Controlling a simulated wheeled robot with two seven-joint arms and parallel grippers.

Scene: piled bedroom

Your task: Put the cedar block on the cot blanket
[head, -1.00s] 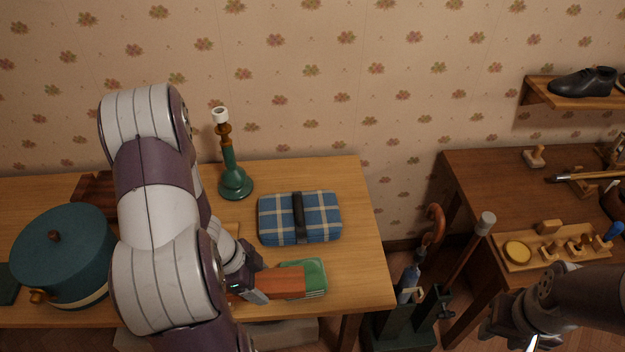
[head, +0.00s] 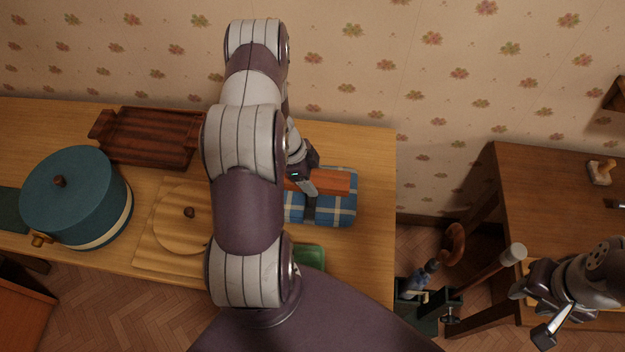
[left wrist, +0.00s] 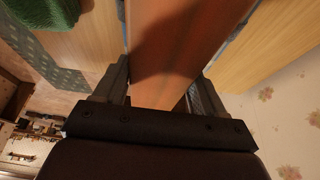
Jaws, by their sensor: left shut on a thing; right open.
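The cedar block (head: 332,182) is a reddish-orange bar. My left gripper (head: 308,184) is shut on it, and the left wrist view shows the block (left wrist: 178,45) between the two fingers. The cot blanket (head: 340,212) is a folded blue-and-white plaid bundle with a dark strap, lying on the wooden table. In the head view the block overlaps the blanket's far part; I cannot tell whether it touches it or hangs above. My arm hides the blanket's left side. My right gripper (head: 531,312) is open and empty at the lower right.
A green folded item (head: 310,256) lies in front of the blanket. A teal round box (head: 70,200), a wooden board with a round lid (head: 165,250) and a dark wooden tray (head: 150,135) stand left. A stand with canes (head: 418,310) fills the gap before the right desk (head: 540,190).

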